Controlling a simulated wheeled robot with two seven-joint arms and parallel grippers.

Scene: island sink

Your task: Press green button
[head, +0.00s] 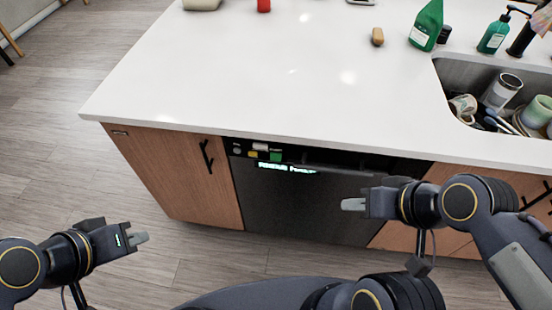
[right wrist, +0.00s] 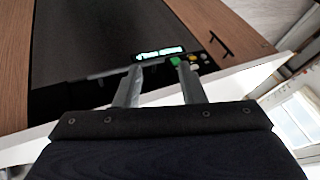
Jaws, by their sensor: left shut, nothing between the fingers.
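The green button (head: 276,156) is on the control strip at the top of the dark dishwasher (head: 290,205) under the counter. It also shows in the right wrist view (right wrist: 175,61), just beyond the fingertips and nearer the right-hand finger. My right gripper (head: 353,204) is in front of the dishwasher, to the right of and below the button in the head view. In the right wrist view its two fingers (right wrist: 158,70) stand apart with nothing between them. My left gripper (head: 138,239) is shut and empty, over the floor at the lower left, away from the dishwasher.
Beside the green button are a yellow button (head: 252,154), a white one (head: 260,146) and a lit display (head: 286,168). A dishwasher handle (head: 335,170) runs right. The white countertop (head: 240,75) overhangs above. Wooden cabinets (head: 180,170) flank it.

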